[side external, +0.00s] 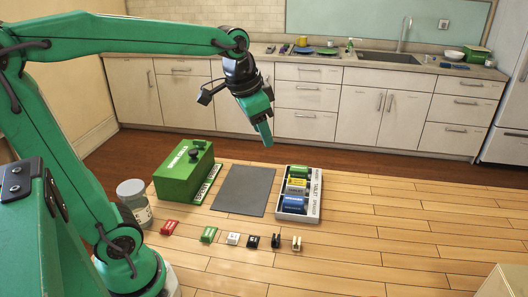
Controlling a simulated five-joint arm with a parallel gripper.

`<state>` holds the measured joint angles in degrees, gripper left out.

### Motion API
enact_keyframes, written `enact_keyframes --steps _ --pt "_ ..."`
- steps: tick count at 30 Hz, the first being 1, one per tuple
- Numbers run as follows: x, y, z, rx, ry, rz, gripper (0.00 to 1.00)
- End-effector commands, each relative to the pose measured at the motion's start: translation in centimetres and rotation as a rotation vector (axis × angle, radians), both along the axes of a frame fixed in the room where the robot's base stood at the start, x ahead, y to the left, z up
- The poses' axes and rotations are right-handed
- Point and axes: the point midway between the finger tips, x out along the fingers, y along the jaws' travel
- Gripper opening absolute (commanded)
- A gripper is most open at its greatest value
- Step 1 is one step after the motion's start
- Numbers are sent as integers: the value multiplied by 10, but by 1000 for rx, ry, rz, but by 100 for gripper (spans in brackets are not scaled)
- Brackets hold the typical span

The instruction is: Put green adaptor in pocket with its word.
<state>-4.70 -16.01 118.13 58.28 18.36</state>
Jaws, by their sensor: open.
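The green adaptor (208,235) lies on the wooden surface in the front row, between a red piece and a white piece. The white tray (312,213) stands right of the grey mat. Blue, yellow, grey and green items sit in it, and its right rim carries printed words; "TABLET" and "SPEAKER" seem legible, the rest is too small. Any marking on the green adaptor is too small to read. My gripper (267,138) hangs in the air, pointing down, beyond the mat in the picture and well away from the adaptor. It is open, seen nearly edge-on, with nothing visible in it.
The row also holds a red piece (168,227), a white piece (233,239), two dark pieces (253,241) and a pale piece (296,243). A green box (180,178), a lidded jar (135,203) and a grey mat (244,190) stand behind.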

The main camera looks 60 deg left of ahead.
Motion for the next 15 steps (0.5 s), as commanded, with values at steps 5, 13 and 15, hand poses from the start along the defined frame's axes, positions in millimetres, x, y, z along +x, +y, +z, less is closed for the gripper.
enact_keyframes --steps 5,13,15 --pt "-41 -12 -6 -32 -52 66 45" --pt "-92 -24 -28 -90 -121 162 45" --pt "-101 -25 -33 -102 -134 181 45"
